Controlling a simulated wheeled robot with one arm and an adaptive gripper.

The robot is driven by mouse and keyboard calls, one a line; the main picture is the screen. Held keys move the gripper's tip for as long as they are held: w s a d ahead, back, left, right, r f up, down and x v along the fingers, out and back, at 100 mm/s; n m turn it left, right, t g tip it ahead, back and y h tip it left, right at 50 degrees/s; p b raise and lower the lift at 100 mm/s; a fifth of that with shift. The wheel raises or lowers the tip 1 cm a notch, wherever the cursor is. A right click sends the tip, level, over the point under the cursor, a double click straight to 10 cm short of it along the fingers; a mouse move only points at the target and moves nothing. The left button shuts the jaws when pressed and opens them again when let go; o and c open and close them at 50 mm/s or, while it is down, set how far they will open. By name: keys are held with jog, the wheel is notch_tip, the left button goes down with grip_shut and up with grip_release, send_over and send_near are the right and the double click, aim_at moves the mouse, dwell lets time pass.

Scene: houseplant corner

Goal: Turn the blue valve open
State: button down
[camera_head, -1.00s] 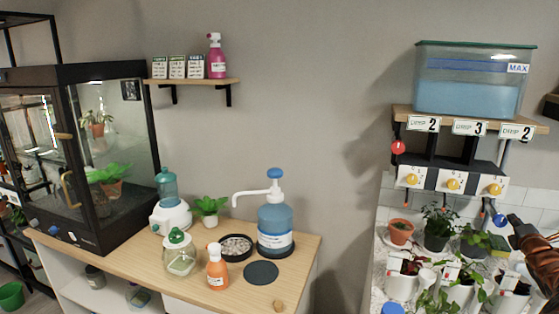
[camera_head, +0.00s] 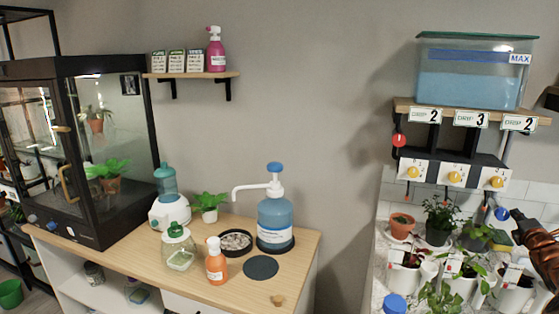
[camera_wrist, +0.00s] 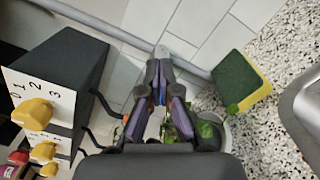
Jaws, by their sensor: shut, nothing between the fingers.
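The blue valve (camera_head: 501,213) is a small round blue part below the right end of the dial box in the head view. My gripper (camera_head: 514,214) is just to its right, with its tip very close to it; I cannot tell whether they touch. In the wrist view my gripper (camera_wrist: 159,66) has its dark fingers together, with nothing seen held. A grey pipe (camera_wrist: 115,33) runs across just beyond the fingertips, with a pale grey piece at the tips. The valve itself is not clearly visible there, and its turn angle cannot be read.
The dial box with yellow knobs (camera_head: 454,177) hangs under a shelf bearing a water tank (camera_head: 470,85). It shows close at the left of the wrist view. Potted plants (camera_head: 440,222) stand below. A green and yellow sponge (camera_wrist: 241,83) lies right of the fingers.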

jog(key=shift+s+a+f+b, duration=0.1)
jog(key=shift+f+b, duration=0.35)
jog(key=shift+b, duration=0.4)
jog(key=shift+s+a+f+b, duration=0.1)
jog(key=shift+f+b, duration=0.35)
jog(key=shift+b, duration=0.35)
jog(key=shift+w+d+f, duration=0.1)
jog(key=shift+w+d, duration=0.1)
jog(key=shift+w, duration=0.05)
jog(key=shift+r, duration=0.3)
jog(key=shift+s+d, duration=0.25)
jog(key=shift+d, duration=0.2)
jog(key=b+v, duration=0.6)
jog(key=shift+r, duration=0.15)
